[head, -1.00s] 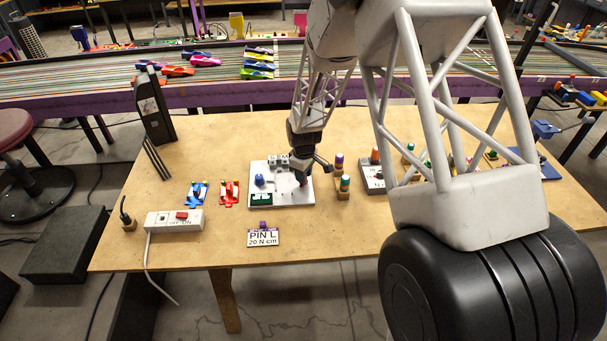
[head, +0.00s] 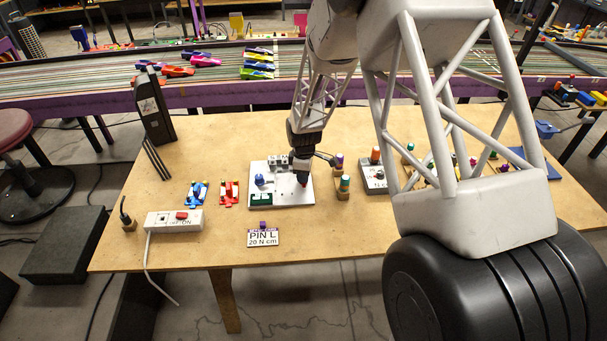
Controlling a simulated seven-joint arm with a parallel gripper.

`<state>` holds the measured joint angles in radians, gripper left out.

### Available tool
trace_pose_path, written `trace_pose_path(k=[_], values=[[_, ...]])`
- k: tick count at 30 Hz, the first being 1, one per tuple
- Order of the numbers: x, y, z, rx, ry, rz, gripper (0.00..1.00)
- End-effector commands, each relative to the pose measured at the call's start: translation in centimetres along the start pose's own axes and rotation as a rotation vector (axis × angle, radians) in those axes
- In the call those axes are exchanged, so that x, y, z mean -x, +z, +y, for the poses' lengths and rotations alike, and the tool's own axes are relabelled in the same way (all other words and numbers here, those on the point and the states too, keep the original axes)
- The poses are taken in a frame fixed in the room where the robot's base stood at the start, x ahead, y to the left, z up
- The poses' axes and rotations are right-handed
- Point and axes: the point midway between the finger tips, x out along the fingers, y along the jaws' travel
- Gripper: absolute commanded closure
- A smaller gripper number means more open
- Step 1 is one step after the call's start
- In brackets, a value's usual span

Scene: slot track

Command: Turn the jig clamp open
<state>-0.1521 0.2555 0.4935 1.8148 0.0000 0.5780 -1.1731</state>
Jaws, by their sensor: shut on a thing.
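The jig is a white plate (head: 268,201) on the wooden table, with grey metal blocks (head: 278,163), a blue knob (head: 259,180) and a green block (head: 261,198) on it. My gripper (head: 303,183) points down over the plate's right side. It is shut on the jig clamp, of which only a small red bit shows at the fingertips. My fingers hide most of the clamp, so its angle cannot be told.
Small posts with coloured tops (head: 344,184) stand close to the right of the jig. Blue (head: 197,193) and red (head: 229,192) cars lie to its left. A power strip (head: 174,221) and a "PIN L 20 N cm" sign (head: 263,237) are nearer the front edge.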

Motion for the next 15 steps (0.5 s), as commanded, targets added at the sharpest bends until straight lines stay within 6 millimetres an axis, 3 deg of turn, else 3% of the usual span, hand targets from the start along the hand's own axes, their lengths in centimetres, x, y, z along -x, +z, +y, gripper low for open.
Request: trace_pose_path(k=[1, 2, 6, 15], values=[[0.01, -0.01, -0.02, 0.000, 0.000, 0.000, 0.97], [0.00, -0.01, -0.02, 0.000, 0.000, 0.000, 0.70], [0.01, -0.01, -0.01, 0.000, 0.000, 0.000, 0.49], [0.04, -0.01, 0.00, -0.001, 0.000, 0.000, 0.48]])
